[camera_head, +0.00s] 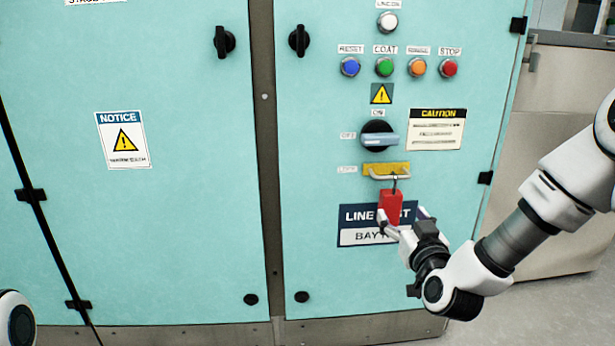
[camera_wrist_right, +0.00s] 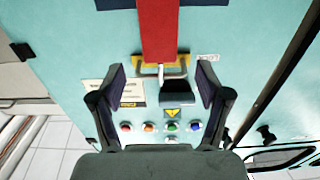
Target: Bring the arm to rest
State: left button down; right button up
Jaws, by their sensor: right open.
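My right gripper (camera_head: 404,222) is at the cabinet front, just below and beside a red padlock (camera_head: 390,206). The padlock hangs upright from the yellow hasp (camera_head: 385,169) under the rotary switch. In the right wrist view, the fingers of my right gripper (camera_wrist_right: 161,82) are spread wide with nothing between the tips. The red padlock (camera_wrist_right: 158,30) shows there at the top, with a gap to each finger. Its shackle runs to the yellow hasp (camera_wrist_right: 180,68). My left gripper is outside both views.
The teal cabinet (camera_head: 190,230) fills most of the head view. Above the hasp are the rotary switch (camera_head: 379,139), its handle roughly level, and a row of coloured buttons (camera_head: 384,66). Open floor (camera_head: 560,300) shows at the right, near my right arm.

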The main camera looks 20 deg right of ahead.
jog(key=s+a+f+n+g+y+p, duration=0.1)
jog(key=s+a+f+g+p, duration=0.25)
jog(key=f, duration=0.45)
jog(key=s+a+f+n+g+y+p, duration=0.15)
jog(key=s+f, duration=0.25)
jog(key=f, duration=0.4)
jog(key=s+a+f+n+g+y+p, duration=0.1)
jog(key=s+a+f+n+g+p, duration=0.2)
jog(key=f, duration=0.5)
jog(key=s+a+f+m+g, duration=0.1)
jog(key=s+a+f+g, duration=0.15)
jog(key=s, duration=0.45)
jog(key=s+a+f+m+g+p, duration=0.1)
jog(key=s+f+g, duration=0.3)
jog(key=s, duration=0.3)
jog(key=s+a+f+m+g, duration=0.1)
jog(key=s+f+g, duration=0.2)
jog(key=s, duration=0.4)
notch_tip(320, 180, up, 38)
jog(key=p, duration=3.8)
jog(key=shift+w+r, duration=0.15)
jog(key=shift+w, duration=0.1)
jog(key=shift+s+m+y, duration=0.1)
jog(key=shift+m+y, duration=0.15)
